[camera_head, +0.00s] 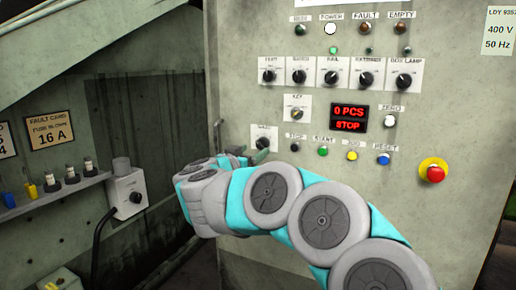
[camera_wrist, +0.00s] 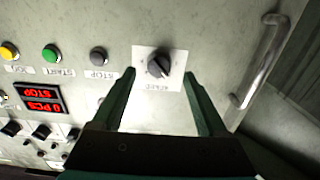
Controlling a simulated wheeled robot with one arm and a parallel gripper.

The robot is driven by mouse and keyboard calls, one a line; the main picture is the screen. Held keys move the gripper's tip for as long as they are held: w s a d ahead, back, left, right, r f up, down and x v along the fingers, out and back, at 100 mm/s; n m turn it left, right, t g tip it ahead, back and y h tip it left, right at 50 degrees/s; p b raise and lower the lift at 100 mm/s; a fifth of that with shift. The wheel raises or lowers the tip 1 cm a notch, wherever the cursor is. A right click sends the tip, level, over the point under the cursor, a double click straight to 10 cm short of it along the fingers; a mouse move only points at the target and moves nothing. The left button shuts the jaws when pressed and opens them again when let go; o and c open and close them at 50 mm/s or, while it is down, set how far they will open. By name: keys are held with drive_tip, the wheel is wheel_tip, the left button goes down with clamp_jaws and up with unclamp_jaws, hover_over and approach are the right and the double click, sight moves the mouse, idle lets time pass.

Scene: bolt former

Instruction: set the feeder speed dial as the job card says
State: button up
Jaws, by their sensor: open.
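A black rotary dial on a white plate (camera_wrist: 158,64) shows between the fingers of my gripper (camera_wrist: 161,76) in the wrist view. My gripper is open; whether a finger touches the dial I cannot tell. In the head view the same dial (camera_head: 264,143) is at the lower left of the panel, just beside my gripper (camera_head: 244,154). Its label is too blurred to read. Several similar dials stand in a row higher up, among them the leftmost dial (camera_head: 268,76). I cannot tell by label which is the feeder speed dial. No card readable as a job card shows.
A display (camera_head: 348,118) reads 0 PCS, STOP. A stop button (camera_wrist: 98,56) and green start button (camera_wrist: 50,53) sit beside the dial. A metal handle (camera_wrist: 262,62) is at the right of the wrist view. A red emergency button (camera_head: 434,172) is on the right.

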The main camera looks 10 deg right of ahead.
sight(260, 146)
drive_tip(key=x, duration=0.4)
drive_tip(key=shift+w+d, duration=0.15)
drive_tip(key=shift+w, duration=0.05)
drive_tip(key=shift+c, duration=0.2)
clamp_jaws()
